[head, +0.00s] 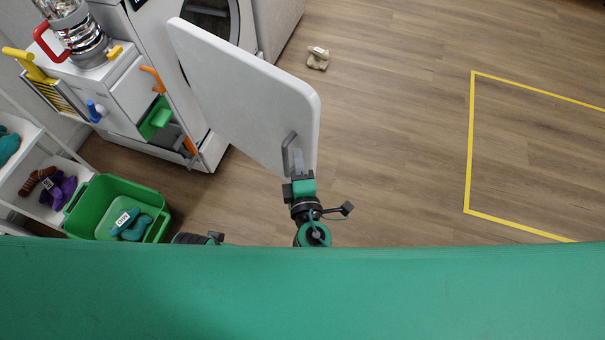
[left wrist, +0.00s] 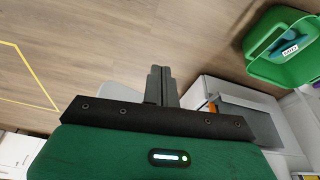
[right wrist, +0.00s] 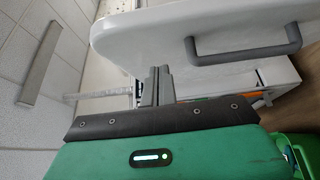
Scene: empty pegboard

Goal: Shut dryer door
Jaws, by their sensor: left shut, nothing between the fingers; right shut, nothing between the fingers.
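The dryer (head: 150,32) is the white machine at the top left of the head view, its round opening partly showing. Its white door (head: 245,95) stands wide open, swung out over the floor. A grey bar handle (head: 288,152) is near the door's lower right corner; it also shows in the right wrist view (right wrist: 245,50). My right gripper (head: 299,168) is shut and empty, close beside the handle and door edge; contact is unclear. Its fingers (right wrist: 156,85) show against the door's lower edge. My left gripper (left wrist: 160,85) is shut and empty, over the floor, away from the door.
A green bin (head: 90,204) holding a teal tagged item stands at the lower left, beside a white shelf with socks. A white cabinet (head: 130,93) with a blender on it is left of the dryer. A small beige object (head: 317,58) lies on the floor. The floor to the right is clear.

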